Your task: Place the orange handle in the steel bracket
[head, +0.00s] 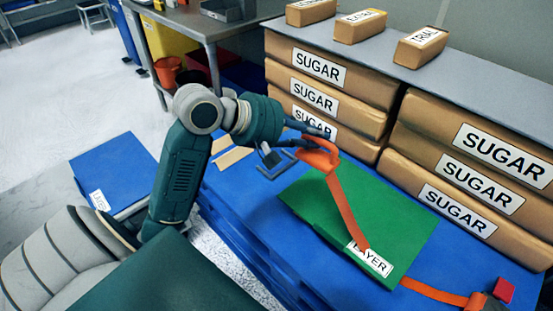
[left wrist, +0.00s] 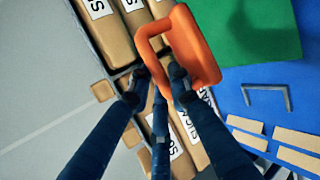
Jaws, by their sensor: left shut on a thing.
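My left gripper (head: 312,133) is shut on the orange handle (head: 320,159) and holds it above the blue work surface, near the green panel's far left corner. An orange strap runs from the handle down across the panel. In the left wrist view, my left gripper's dark fingertips (left wrist: 160,82) close around one bar of the orange loop-shaped handle (left wrist: 200,45). The steel bracket (head: 279,174) is a thin grey U-shaped frame on the blue surface, just left of the handle. In the left wrist view the bracket (left wrist: 266,87) stands apart, right of the handle. My right gripper is out of view.
The green panel (head: 345,215) with a "LAYER" label lies on the blue surface (head: 240,205). Stacked sugar bags (head: 318,68) stand close behind the handle, with more at the right. Tan strips (head: 232,157) lie near the bracket. A red block (head: 504,290) sits at the lower right.

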